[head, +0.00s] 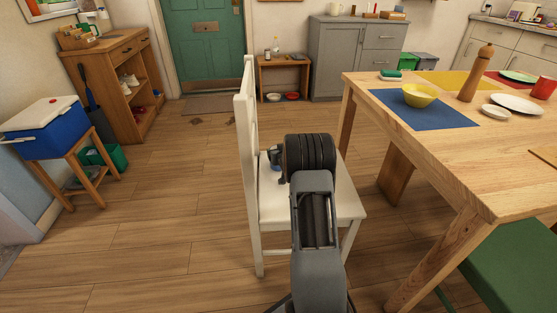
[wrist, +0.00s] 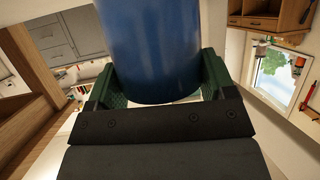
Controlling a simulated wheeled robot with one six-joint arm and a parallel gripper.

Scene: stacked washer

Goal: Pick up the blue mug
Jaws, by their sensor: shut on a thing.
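The blue mug (wrist: 152,55) fills the upper middle of the wrist view, between the two green fingers of my gripper (wrist: 158,82). My gripper is shut on it, one finger on each side. The top of the mug runs out of the picture. In the head view a small bit of the blue mug (head: 275,168) shows at the left of my dark wrist, above the seat of a white chair (head: 270,205). My arm hides most of the mug and the fingertips there. I cannot tell whether the mug touches the seat.
The chair's tall back stands close at the left of my wrist. A wooden table (head: 450,150) stands at the right, with a yellow bowl (head: 419,96), a pepper mill (head: 477,73) and plates. A blue cooler (head: 45,125) sits on a stool at the left. The floor between is clear.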

